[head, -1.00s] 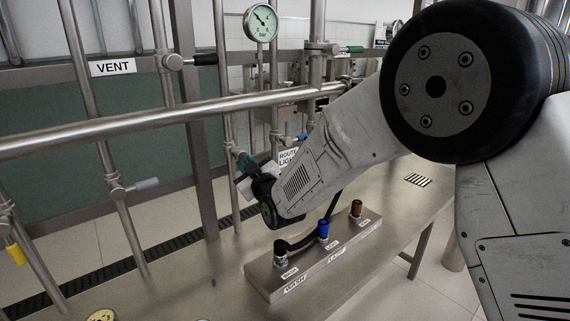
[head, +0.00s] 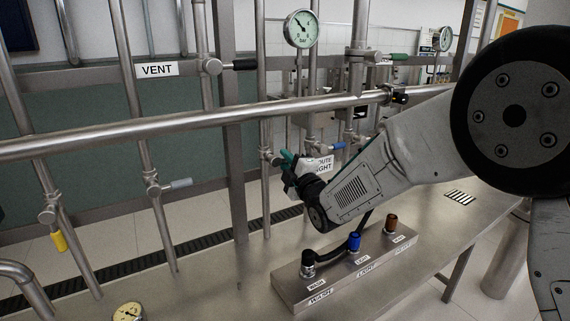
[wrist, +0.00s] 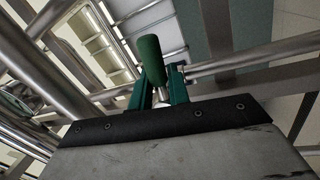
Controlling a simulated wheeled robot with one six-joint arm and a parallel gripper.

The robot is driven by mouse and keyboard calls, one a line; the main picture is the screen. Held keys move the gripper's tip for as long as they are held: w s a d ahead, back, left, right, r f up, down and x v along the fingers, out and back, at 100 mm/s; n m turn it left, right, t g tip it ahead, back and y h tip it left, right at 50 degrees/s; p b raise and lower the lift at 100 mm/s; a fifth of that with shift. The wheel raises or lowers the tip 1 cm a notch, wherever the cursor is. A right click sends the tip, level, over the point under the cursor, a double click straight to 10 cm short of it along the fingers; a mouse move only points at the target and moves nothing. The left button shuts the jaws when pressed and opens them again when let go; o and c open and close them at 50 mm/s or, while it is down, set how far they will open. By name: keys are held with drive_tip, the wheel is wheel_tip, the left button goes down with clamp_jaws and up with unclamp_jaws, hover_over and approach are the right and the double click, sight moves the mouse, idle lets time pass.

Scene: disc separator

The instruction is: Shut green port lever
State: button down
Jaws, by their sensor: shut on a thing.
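In the wrist view a green lever handle (wrist: 150,56) stands up between the two teal fingers of my gripper (wrist: 159,88). The fingers are shut on its lower part, where a bit of bright metal shows. Another green-handled lever (head: 400,57) sits on the pipework farther back, apart from my gripper.
A thick horizontal rail (head: 180,125) crosses in front of the pipes. Below my wrist a metal block (head: 330,287) carries black, blue and brown fittings and a black hose. Black (head: 244,65), grey (head: 181,184), yellow (head: 59,241) and blue (head: 338,146) levers are nearby.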

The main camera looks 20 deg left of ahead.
drive_tip(key=shift+r+n+g+y, duration=0.2)
drive_tip(key=shift+n+g, duration=0.05)
drive_tip(key=shift+n, duration=0.4)
drive_tip(key=shift+r+n+g+y, duration=0.2)
drive_tip(key=shift+n+g, duration=0.05)
drive_tip(key=shift+n, duration=0.4)
drive_tip(key=c, duration=1.4)
unclamp_jaws()
drive_tip(key=v, duration=0.7)
drive_tip(key=shift+s+d+f, duration=0.15)
drive_tip(key=shift+s+d, duration=0.05)
drive_tip(key=shift+d, duration=0.1)
